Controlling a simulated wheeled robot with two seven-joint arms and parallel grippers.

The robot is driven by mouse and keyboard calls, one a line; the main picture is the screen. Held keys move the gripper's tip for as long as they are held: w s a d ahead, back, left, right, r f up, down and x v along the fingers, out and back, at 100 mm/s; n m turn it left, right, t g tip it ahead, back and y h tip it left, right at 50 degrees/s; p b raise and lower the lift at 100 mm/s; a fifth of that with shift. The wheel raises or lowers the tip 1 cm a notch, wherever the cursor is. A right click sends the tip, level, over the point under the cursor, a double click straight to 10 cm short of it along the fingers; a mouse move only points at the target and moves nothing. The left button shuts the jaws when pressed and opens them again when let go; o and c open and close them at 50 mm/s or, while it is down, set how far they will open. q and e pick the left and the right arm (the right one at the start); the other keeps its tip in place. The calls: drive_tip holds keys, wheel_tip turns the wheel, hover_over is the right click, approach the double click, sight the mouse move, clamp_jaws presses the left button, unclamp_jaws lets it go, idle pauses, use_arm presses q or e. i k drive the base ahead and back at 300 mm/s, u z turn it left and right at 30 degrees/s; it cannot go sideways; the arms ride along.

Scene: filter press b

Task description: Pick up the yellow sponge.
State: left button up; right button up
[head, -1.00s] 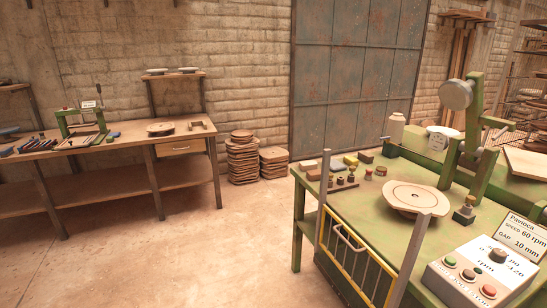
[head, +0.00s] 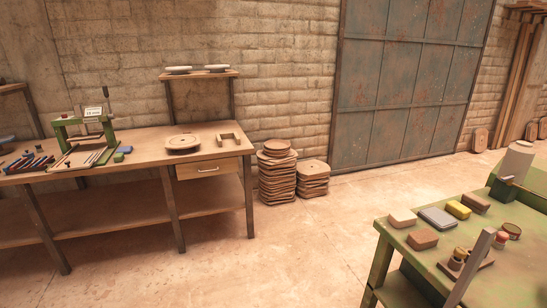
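A small yellow block, which looks like the yellow sponge (head: 458,210), lies on the green table (head: 400,265) at the lower right of the head view. It sits in a loose row between a grey block (head: 437,218) and a brown block (head: 477,203). Its top and near side show clearly. Neither of my grippers shows in the head view.
A whitish block (head: 402,219), a reddish-brown block (head: 422,239) and small pots (head: 511,231) share the green table. A grey upright post (head: 474,266) rises at its near side. A wooden workbench (head: 140,147) stands left. Open floor (head: 290,250) lies between.

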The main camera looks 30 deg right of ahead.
sight(454, 207)
drive_tip(key=z, duration=0.2)
drive_tip(key=i, duration=1.6)
drive_tip(key=z, duration=1.55)
drive_tip(key=i, duration=1)
drive_tip(key=z, duration=0.95)
